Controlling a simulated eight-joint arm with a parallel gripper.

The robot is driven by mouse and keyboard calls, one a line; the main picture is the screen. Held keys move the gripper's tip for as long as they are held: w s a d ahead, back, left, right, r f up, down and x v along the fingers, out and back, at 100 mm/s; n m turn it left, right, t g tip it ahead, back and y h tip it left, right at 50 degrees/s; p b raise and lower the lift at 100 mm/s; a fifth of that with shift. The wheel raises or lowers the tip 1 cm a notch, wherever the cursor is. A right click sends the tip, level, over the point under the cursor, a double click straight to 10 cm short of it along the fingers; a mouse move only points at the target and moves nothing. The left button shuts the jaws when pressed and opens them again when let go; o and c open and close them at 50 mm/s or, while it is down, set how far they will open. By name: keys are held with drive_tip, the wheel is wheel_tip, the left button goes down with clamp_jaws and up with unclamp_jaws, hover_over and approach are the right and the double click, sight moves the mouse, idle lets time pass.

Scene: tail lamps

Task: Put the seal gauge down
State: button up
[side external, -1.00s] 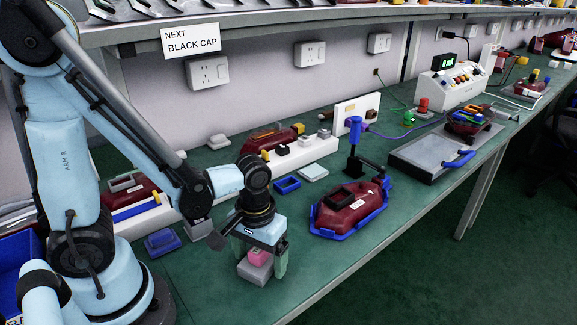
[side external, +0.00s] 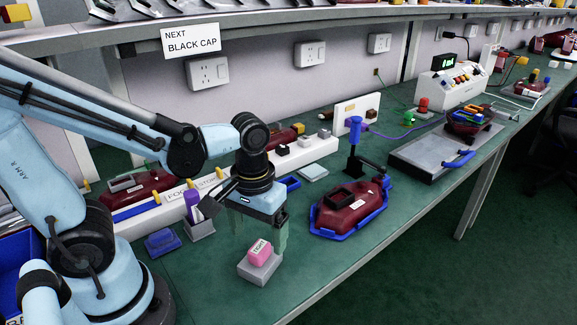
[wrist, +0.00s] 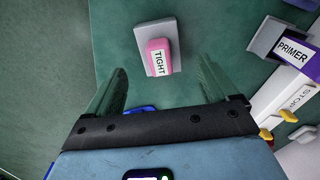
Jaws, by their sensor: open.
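The seal gauge appears to be the pink block marked TIGHT (side external: 260,252). It sits in a small grey holder (side external: 263,273) on the green bench near the front edge. In the wrist view the pink block (wrist: 159,58) lies ahead of the fingertips, roughly midway between their lines. My gripper (side external: 259,233) is open and empty, above and behind the block, apart from it. Both fingers (wrist: 163,75) show wide apart in the wrist view.
A purple PRIMER block (wrist: 293,51) stands in a grey holder left of my gripper. A dark red lamp (side external: 350,207) lies in a blue cradle to the right. A white strip (side external: 300,150) with caps runs behind. Bench between block and lamp is clear.

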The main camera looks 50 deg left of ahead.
sight(259, 246)
drive_tip(key=shift+r, duration=2.7)
drive_tip(key=w+a+m+t, duration=0.1)
drive_tip(key=t, duration=0.1)
drive_tip(key=w+a+m+t, duration=0.1)
drive_tip(key=m+t, duration=0.1)
drive_tip(key=w+a+r+m+t, duration=0.1)
drive_tip(key=w+t, duration=0.1)
drive_tip(key=t, duration=0.1)
drive_tip(key=shift+w+a+r+m, duration=0.1)
drive_tip(key=shift+a+m, duration=0.2)
drive_tip(key=shift+a, duration=0.05)
